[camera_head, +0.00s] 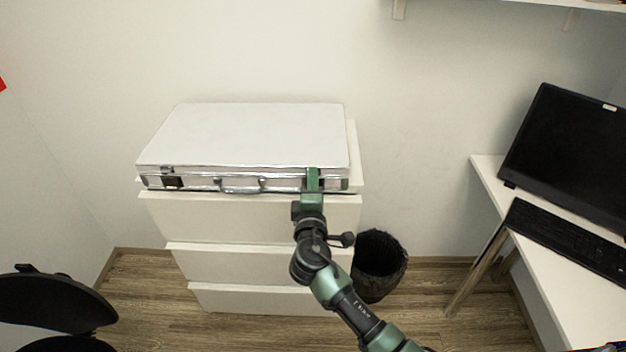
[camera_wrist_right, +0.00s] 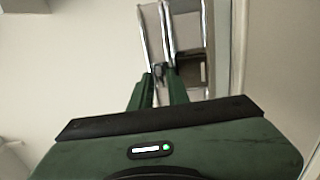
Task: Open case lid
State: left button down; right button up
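The silver-edged case (camera_head: 255,135) lies flat with its white lid shut on top of a white drawer cabinet. The right end of the front is partly hidden by my right gripper (camera_head: 313,176), which is right at the case's front edge. In the right wrist view, the green fingers (camera_wrist_right: 158,76) are a little apart, with the case's metal edge (camera_wrist_right: 168,35) just beyond. A small dark part shows between the tips; I cannot tell whether they touch it. My left gripper is not in view.
The drawer cabinet (camera_head: 250,217) stands against the wall. A dark waste bin (camera_head: 378,268) is on the floor to its right. A white desk (camera_head: 565,285) with a monitor (camera_head: 570,150) and keyboard (camera_head: 567,240) is at the right. A black chair (camera_head: 50,305) is at the lower left.

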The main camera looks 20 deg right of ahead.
grip_shut()
dwell(1.2)
